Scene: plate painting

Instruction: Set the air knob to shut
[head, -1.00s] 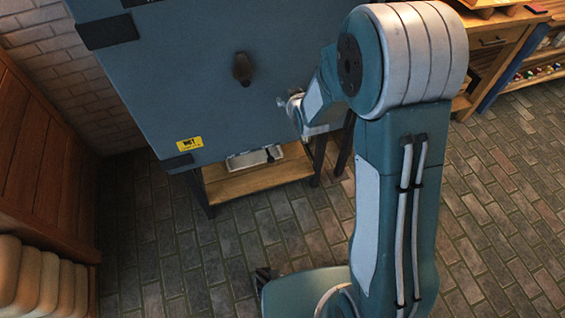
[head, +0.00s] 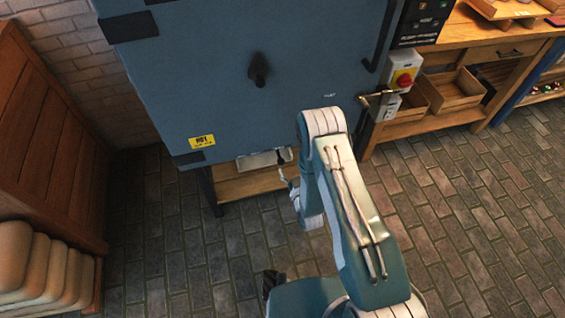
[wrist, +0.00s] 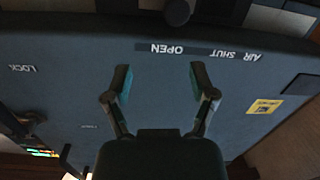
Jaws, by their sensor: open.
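The dark air knob (wrist: 178,12) shows at the top edge of the wrist view, beside the word OPEN (wrist: 166,49). The words AIR SHUT (wrist: 237,55) are farther right; all the lettering is upside down. In the head view a small dark piece that looks like this knob (head: 281,157) is at the right end of a pale strip (head: 256,160) under the blue door (head: 210,75). My gripper (wrist: 160,76) is open and empty, its fingers apart and clear of the knob. In the head view my arm mostly hides it.
A dark plug (head: 258,70) sticks out of the door. A yellow HOT label (head: 202,142) is at its lower left. A red switch (head: 404,79) and wooden bench (head: 460,40) stand right. A wooden cabinet (head: 45,140) is left. The brick floor (head: 470,220) is open.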

